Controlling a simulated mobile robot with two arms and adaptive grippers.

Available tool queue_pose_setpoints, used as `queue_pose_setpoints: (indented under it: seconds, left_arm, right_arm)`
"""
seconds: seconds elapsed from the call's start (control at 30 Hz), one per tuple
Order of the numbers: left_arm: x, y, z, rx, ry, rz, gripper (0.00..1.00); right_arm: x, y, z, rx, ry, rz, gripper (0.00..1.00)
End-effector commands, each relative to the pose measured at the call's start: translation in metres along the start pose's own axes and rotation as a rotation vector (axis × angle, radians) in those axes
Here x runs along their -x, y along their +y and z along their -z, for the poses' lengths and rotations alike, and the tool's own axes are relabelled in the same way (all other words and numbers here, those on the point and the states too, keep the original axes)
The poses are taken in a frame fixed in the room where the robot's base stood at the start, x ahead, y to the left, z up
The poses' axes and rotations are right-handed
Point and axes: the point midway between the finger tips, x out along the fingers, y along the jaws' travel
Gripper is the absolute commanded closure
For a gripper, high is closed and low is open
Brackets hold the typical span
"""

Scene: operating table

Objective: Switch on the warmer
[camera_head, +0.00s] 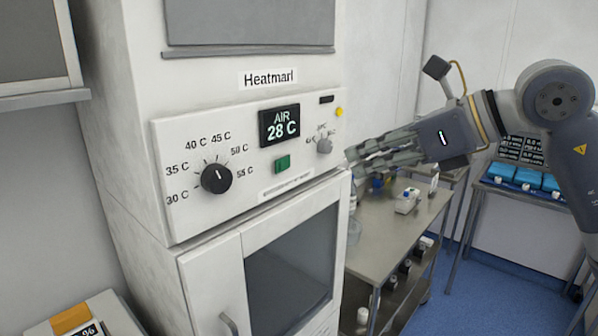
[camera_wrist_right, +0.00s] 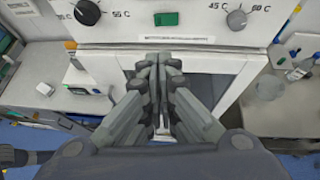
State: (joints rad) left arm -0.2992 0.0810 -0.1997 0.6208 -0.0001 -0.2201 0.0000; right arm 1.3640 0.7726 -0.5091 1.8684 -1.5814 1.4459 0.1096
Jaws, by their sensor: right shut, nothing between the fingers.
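The warmer (camera_head: 165,215) is a tall white cabinet with a control panel. Its green switch (camera_head: 282,163) sits below a lit display (camera_head: 280,126) reading "AIR 28 C". A black temperature knob (camera_head: 216,178) is on the left of the panel and a smaller grey knob (camera_head: 324,145) on the right. My right gripper (camera_head: 349,156) is shut and empty near the panel's right edge. In the right wrist view its closed fingertips (camera_wrist_right: 158,60) point toward the panel, just below the green switch (camera_wrist_right: 166,18). My left gripper is out of view.
A glass-windowed door (camera_head: 293,268) with a handle (camera_head: 229,323) is below the panel. A steel cart (camera_head: 385,236) with bottles and small items stands right of the warmer. Another table with blue packs (camera_head: 527,178) is farther right. Blue floor (camera_head: 470,300) is open between.

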Motion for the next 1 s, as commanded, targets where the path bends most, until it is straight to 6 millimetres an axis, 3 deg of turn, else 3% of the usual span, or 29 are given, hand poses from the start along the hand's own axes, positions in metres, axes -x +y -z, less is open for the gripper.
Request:
queue_pose_setpoints:
  seconds: [0.27,0.63,1.0]
  left_arm:
    - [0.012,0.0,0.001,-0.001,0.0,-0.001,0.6]
    - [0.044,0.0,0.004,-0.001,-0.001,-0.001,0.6]
    - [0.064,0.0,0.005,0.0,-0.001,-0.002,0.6]
  right_arm:
    - [-0.026,0.001,-0.001,-0.002,0.004,-0.004,1.0]
    - [-0.103,0.001,-0.003,-0.003,0.004,-0.004,1.0]
    - [-0.134,-0.001,-0.019,-0.002,0.004,0.001,1.0]
